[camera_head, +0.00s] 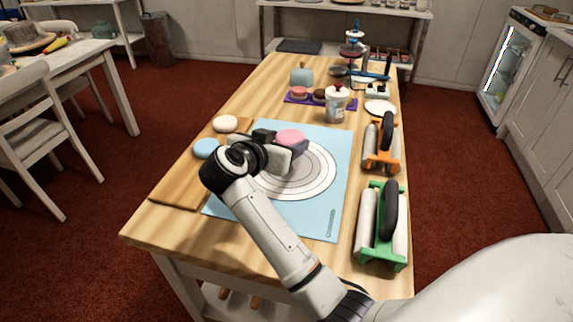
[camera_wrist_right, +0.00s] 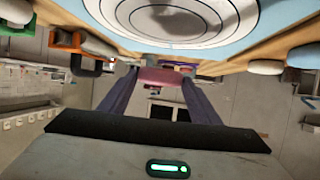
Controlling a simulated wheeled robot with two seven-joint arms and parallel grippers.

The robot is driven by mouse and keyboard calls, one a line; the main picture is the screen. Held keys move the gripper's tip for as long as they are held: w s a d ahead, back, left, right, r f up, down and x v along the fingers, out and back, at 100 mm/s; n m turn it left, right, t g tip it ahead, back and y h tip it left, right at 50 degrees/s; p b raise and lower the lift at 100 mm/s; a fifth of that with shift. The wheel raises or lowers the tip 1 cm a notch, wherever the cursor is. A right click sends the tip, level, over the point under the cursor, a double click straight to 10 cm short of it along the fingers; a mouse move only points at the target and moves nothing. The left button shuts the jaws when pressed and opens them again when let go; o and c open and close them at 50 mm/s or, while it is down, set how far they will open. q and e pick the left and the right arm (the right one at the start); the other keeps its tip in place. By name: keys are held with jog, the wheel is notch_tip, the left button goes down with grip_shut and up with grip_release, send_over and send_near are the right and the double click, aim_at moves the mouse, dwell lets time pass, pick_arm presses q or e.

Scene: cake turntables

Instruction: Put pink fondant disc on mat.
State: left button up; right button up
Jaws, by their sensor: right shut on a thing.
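The pink fondant disc (camera_head: 289,136) is held between the fingertips of my right gripper (camera_head: 291,146), over the far part of the mat's rings. In the right wrist view, which looks upside down, the disc (camera_wrist_right: 160,77) sits between the two fingers, with the mat beyond it. The light blue mat (camera_head: 225,207) lies flat on the wooden table, with white and grey rings printed on it. Part of the rings is hidden behind my right arm. How high the disc is above the mat is hard to tell. My left gripper is not in view.
White (camera_head: 225,124) and blue (camera_head: 205,148) discs lie on a wooden board (camera_head: 178,190) left of the mat. Orange (camera_head: 381,160) and green (camera_head: 380,258) roller tools stand to the right. A white tub (camera_head: 336,105) and a purple mat (camera_head: 293,98) stand behind.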

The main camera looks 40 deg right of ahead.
jog(key=shift+f, duration=0.95)
notch_tip(320, 180, down, 5)
jog(key=shift+r+b, duration=0.15)
jog(key=shift+b, duration=0.4)
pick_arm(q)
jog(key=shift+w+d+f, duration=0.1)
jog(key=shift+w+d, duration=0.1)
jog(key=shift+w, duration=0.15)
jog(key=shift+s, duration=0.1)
pick_arm(e)
jog(key=o, duration=1.1)
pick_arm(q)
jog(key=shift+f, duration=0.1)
